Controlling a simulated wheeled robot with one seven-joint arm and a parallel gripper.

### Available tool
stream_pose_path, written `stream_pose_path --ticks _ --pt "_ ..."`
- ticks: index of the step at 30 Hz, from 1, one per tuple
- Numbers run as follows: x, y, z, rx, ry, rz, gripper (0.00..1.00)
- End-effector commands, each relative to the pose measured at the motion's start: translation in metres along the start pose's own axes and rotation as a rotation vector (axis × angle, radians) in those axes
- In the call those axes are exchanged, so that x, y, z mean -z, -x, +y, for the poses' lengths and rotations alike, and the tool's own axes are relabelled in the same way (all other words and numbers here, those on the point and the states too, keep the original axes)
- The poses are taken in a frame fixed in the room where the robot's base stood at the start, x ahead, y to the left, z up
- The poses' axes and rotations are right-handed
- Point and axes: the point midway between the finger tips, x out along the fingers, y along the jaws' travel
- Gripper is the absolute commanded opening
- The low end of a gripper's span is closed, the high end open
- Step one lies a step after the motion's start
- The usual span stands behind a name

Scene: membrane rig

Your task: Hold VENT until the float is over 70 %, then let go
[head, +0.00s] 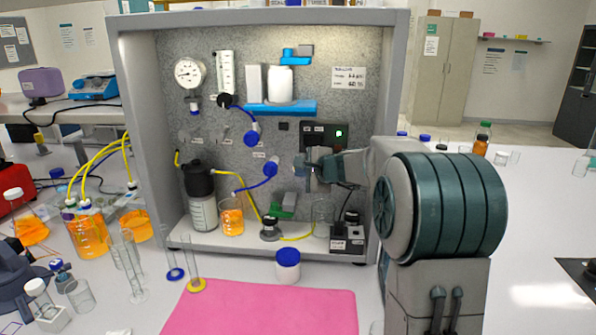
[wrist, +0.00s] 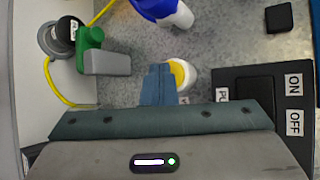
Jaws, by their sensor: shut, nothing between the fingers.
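My gripper (head: 316,164) is shut and empty, in front of the panel just below the black switch box. In the wrist view its closed blue fingers (wrist: 158,86) overlap the near edge of a round yellow button with a white rim (wrist: 180,76). I cannot tell whether they touch it or whether it is pressed. Its label is hidden, so I cannot read VENT there. In the head view the gripper hides this button. An upright clear scale tube (head: 226,72) is at the panel's upper left. Its float is too small to read.
The black box (head: 316,130) has a lit green lamp; its ON and OFF labels (wrist: 294,103) lie close beside my fingers. A blue connector (head: 271,166) is left of my gripper. A pink mat (head: 262,312) lies in front.

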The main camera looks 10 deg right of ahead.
Motion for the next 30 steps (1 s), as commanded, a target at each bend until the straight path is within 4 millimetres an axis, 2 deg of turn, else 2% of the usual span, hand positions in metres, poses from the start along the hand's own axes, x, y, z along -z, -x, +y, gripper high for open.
stream_pose_path --ticks 30 --pt "-0.011 0.015 0.012 0.001 0.001 0.000 0.00"
